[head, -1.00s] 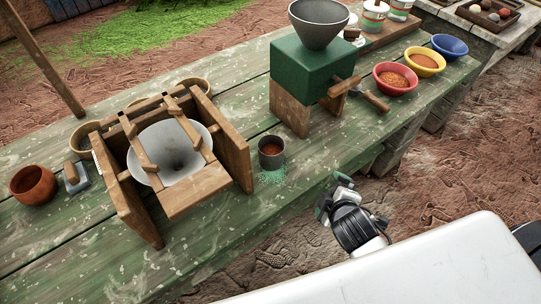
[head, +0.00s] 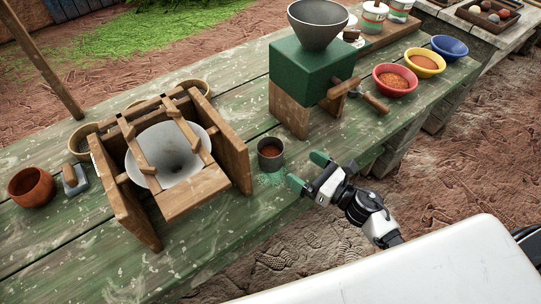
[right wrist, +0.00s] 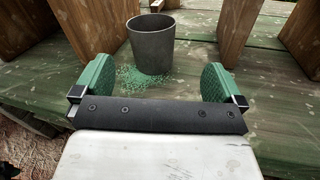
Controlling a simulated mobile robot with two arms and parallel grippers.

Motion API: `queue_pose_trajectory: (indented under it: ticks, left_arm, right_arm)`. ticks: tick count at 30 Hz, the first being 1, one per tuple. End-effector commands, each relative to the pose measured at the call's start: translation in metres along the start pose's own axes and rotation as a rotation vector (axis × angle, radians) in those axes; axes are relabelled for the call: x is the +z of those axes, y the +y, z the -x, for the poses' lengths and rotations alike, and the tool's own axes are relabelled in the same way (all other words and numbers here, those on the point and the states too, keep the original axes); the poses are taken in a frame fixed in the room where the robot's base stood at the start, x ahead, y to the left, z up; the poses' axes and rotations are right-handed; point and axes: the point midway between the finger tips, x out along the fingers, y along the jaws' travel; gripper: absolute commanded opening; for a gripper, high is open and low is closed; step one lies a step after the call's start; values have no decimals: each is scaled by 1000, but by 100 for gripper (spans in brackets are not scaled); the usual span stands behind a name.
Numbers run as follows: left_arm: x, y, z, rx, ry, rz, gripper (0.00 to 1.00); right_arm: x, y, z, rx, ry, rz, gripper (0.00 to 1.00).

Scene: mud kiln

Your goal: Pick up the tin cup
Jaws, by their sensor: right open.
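The tin cup (head: 271,152) is a small dark grey cup with reddish-brown contents. It stands upright on the green table between the wooden frame and the green grinder, with green grains scattered at its foot. It also shows in the right wrist view (right wrist: 151,45), just beyond the fingers. My right gripper (head: 306,171) is open and empty, its green-padded fingers pointing at the cup from the table's front edge. In the right wrist view the gripper (right wrist: 156,78) has the cup roughly centred ahead of its gap, not between the pads. My left gripper is not in view.
A wooden frame with a white funnel (head: 168,155) stands left of the cup. A green grinder (head: 303,70) on wooden legs stands behind it to the right. Red (head: 394,89), yellow and blue bowls sit farther right. The tabletop (head: 225,235) in front is clear.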

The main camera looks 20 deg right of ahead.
Motion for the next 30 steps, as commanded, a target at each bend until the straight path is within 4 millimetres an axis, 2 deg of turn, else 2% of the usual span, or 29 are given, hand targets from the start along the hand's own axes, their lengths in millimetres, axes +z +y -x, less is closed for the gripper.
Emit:
queue_pose_trajectory:
  ticks: [4,12,18,27,30]
  left_arm:
    - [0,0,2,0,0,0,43]
    - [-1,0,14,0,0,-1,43]
    - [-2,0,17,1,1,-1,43]
    - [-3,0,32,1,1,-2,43]
    - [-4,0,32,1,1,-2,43]
  right_arm:
    - [-5,4,-5,63,19,93,100]
    - [-6,8,-46,69,18,100,100]
    - [-7,9,-60,69,19,97,100]
    - [-9,11,-101,68,18,97,100]
    - [-10,12,-107,68,19,96,100]
